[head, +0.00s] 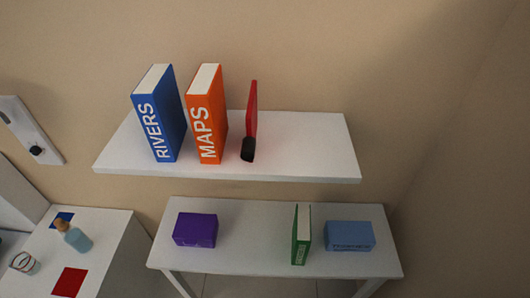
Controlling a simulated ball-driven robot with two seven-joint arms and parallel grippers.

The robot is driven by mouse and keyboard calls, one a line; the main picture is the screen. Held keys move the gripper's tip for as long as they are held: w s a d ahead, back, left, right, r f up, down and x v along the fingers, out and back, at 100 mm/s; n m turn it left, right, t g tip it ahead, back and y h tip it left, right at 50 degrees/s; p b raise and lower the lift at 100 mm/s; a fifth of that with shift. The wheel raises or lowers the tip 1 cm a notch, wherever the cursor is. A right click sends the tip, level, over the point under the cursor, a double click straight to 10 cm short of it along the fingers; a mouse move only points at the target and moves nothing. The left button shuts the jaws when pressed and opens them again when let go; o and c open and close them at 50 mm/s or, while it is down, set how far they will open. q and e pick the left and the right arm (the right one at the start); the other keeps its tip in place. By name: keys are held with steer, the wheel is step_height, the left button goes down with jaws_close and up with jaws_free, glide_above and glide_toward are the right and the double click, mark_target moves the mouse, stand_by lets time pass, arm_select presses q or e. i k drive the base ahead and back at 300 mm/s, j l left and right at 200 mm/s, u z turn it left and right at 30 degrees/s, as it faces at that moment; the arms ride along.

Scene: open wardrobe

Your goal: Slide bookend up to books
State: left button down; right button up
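A thin red bookend (252,108) with a black part at its lower front stands upright on the white wall shelf (300,150). The orange MAPS book (208,118) stands upright to its left, with a narrow gap between them. The blue RIVERS book (157,122) stands upright left of the orange one, and a gap also shows between the two books. Neither of my grippers is in the head view.
The shelf is clear right of the bookend. Below it, a white table (265,222) holds a purple box (195,230), a green book (301,238) and a blue box (349,236). At lower left, a white surface (105,235) carries a bottle (76,238) and a cup (24,262).

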mark_target(247, 148)
steer(key=k+z, duration=0.2)
steer(key=z, duration=0.25)
steer(key=k+z, duration=0.25)
steer(key=z, duration=0.2)
steer(key=k+l+z, duration=0.1)
steer(key=z, duration=0.35)
steer(key=k+l, duration=0.05)
